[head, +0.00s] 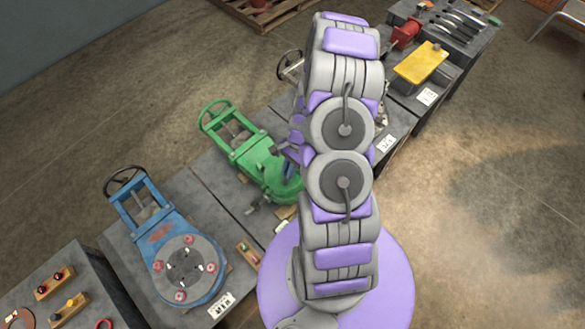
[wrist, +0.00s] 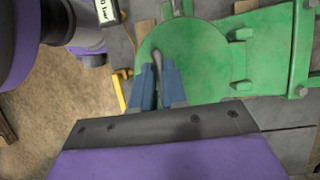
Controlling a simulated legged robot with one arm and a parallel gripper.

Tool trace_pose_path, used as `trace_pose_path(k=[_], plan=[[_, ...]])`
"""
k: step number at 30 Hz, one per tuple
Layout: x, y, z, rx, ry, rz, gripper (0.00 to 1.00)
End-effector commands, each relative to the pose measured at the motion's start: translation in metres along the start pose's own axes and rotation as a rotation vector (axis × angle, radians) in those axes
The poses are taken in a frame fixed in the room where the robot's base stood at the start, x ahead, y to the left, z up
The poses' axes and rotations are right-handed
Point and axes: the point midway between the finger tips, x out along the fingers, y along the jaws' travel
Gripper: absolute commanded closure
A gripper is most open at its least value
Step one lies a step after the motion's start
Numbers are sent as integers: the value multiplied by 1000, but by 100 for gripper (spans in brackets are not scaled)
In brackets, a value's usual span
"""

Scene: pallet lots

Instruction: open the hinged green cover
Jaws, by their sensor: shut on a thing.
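The green valve (head: 262,168) lies on a grey pallet in the middle of the head view, with a green handwheel at its far end. Its round green cover (wrist: 205,55) fills the upper middle of the wrist view and looks flat on the body. A grey handle (wrist: 156,60) stands near the cover's left edge. My gripper (wrist: 158,84) has its blue fingers shut on this handle. In the head view my arm hides part of the valve and the grip. Hinge-like green lugs (wrist: 240,60) show on the cover's right side.
A blue valve (head: 180,262) stands on the pallet to the left. A yellow cover (head: 421,62) and a red vise-like part (head: 405,33) are on pallets at the upper right. A yellow bar (wrist: 122,88) is left of my fingers. Open floor (head: 490,220) lies at the right.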

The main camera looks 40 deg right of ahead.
Motion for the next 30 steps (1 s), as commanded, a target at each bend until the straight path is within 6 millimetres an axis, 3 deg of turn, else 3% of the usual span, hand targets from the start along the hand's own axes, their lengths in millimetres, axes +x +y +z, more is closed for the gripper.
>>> trace_pose_path(k=[1, 9, 25, 30], plan=[[-12, -5, 3, 8, 5, 31, 100], [-28, -27, 11, 82, 5, 205, 100], [-48, -70, 19, 204, 3, 492, 100], [-52, -83, 22, 211, 3, 510, 100]])
